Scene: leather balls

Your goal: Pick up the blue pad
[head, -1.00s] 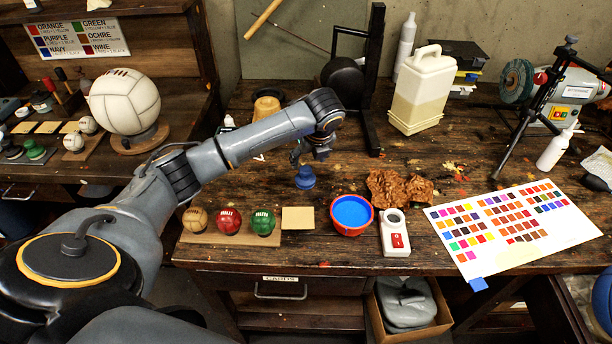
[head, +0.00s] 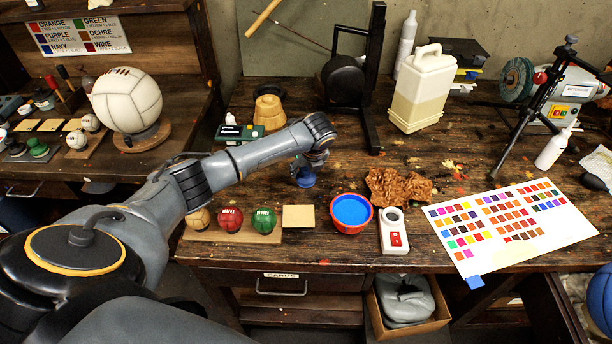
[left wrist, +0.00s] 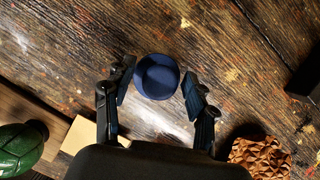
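The blue pad (head: 305,179) is a small round dark blue piece standing on the wooden bench, behind the tan square card. In the left wrist view the pad (left wrist: 157,76) shows from above, between my fingertips. My left gripper (head: 308,162) is right above the pad and points down, partly covering its top in the head view. Its two fingers are spread, one on each side of the pad, with narrow gaps; I see no grip on it. My right gripper is not in view.
A board with small tan, red (head: 230,219) and green (head: 264,220) balls and a tan card (head: 298,217) lies in front. A red bowl of blue paint (head: 351,213), crumpled brown material (head: 398,187) and a white device (head: 394,232) are to the right. A dark stand (head: 372,80) rises behind.

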